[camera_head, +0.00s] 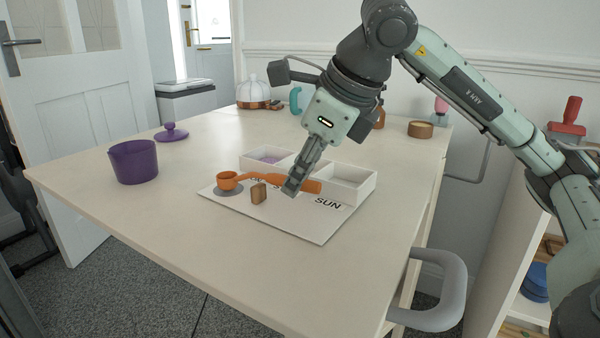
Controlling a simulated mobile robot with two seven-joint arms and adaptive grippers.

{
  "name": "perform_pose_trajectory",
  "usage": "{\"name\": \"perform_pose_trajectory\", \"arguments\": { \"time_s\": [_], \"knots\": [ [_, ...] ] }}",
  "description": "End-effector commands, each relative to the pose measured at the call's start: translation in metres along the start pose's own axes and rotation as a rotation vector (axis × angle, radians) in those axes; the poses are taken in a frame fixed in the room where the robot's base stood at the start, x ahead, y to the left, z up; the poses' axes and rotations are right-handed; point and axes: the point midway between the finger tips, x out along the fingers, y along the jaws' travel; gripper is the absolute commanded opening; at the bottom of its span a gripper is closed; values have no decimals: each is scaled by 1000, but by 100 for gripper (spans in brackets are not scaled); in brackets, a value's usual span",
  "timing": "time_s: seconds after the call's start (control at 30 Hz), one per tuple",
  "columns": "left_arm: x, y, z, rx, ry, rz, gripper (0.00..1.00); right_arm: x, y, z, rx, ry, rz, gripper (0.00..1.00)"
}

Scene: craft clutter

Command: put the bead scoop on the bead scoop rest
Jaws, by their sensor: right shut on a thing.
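The orange bead scoop (228,180) has a round bowl at the left and a long handle running right. My right gripper (293,186) comes down from above and is shut on the handle. The scoop is level, its bowl over a flat grey round patch (229,192) on a white lettered board (318,222). A small brown block (259,194) stands on the board just in front of the handle. I cannot tell which of these is the bead scoop rest, or whether the scoop touches the patch. My left gripper is not in view.
A white divided tray (352,185) stands close behind the scoop, with purple bits in its left compartment. A purple pot (134,163) and its purple lid (171,133) are at the left. The table's front (190,235) is clear. More craft items line the back.

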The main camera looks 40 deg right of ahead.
Motion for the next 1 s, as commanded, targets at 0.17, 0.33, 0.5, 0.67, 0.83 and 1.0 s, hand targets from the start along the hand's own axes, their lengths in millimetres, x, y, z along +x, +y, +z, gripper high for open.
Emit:
{"name": "perform_pose_trajectory", "arguments": {
  "time_s": [0.17, 0.33, 0.5, 0.67, 0.83, 1.0],
  "knots": [
    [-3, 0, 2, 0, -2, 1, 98, 3, 1, -2, 0, 0, 0, 0],
    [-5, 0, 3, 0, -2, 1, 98, 5, 1, -3, 0, 0, 0, 0],
    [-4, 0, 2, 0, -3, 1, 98, 5, 1, -2, 0, 0, 0, 39],
    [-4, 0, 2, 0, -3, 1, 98, 5, 1, -2, 0, 0, 0, 45],
    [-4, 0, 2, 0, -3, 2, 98, 4, 1, -2, 0, 0, 0, 45],
    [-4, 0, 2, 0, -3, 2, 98, -8, 0, -1, 1, -4, -2, 45]
  ]
}}
